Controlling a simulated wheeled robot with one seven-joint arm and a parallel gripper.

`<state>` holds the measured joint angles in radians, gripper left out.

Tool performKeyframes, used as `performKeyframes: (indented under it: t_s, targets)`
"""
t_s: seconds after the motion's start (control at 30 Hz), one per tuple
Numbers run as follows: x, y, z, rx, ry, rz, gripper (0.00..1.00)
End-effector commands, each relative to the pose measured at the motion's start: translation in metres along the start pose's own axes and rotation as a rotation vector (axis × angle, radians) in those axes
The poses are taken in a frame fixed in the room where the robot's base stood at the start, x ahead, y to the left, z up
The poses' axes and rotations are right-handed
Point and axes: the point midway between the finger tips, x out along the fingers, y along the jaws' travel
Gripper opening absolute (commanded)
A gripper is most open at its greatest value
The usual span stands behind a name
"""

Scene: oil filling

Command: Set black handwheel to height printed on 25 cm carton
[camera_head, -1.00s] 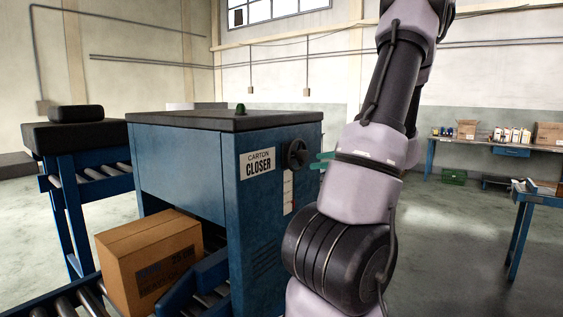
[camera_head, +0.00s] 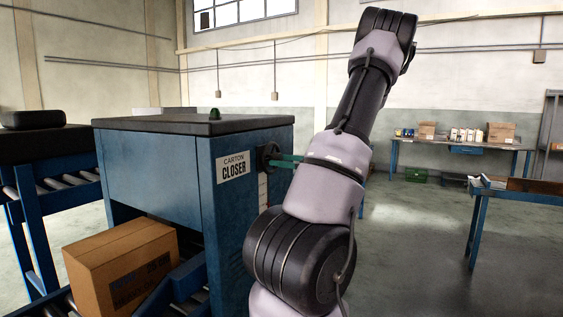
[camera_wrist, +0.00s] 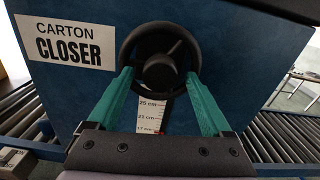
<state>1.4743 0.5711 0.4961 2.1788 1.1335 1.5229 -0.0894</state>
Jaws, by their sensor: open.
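The black handwheel (camera_wrist: 160,55) is on the blue carton closer's end face; the head view shows it edge-on (camera_head: 266,156). My gripper (camera_wrist: 160,72) is open, with green fingers spread left and right at the lower part of the wheel, tips overlapping its rim in the wrist view. I cannot tell if they touch it. In the head view the fingers reach to the wheel from the right. A white scale (camera_wrist: 150,113) below the wheel reads 25, 21 and 17 cm; a red mark (camera_wrist: 160,132) shows near 17. The brown carton (camera_head: 125,264) sits at the closer's entry, its print too blurred to read.
The carton closer (camera_head: 165,170) has a "CARTON CLOSER" label and a green knob on top. Roller conveyors (camera_wrist: 275,140) run on both sides of it in the wrist view. A workbench (camera_head: 465,147) with boxes stands at the back right. Open floor lies right of my arm.

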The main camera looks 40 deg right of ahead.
Motion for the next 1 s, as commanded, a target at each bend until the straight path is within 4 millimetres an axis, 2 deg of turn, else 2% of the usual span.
performKeyframes:
  t_s: [0.1,0.37,0.5,0.57,0.6,1.0]
  targets:
    - [0.0059,0.0001,0.0001,0.0,0.0,0.0,0.84]
    - [0.0065,0.0001,0.0,0.0,0.001,0.0,0.84]
    - [0.0064,0.0001,0.0,0.0,0.001,0.0,0.3]
    - [0.0063,0.0002,0.0,0.0,0.001,0.0,0.07]
    - [0.0063,0.0002,0.0,0.0,0.001,0.0,0.0]
    - [0.0068,0.0007,0.0,0.083,0.002,0.001,0.0]
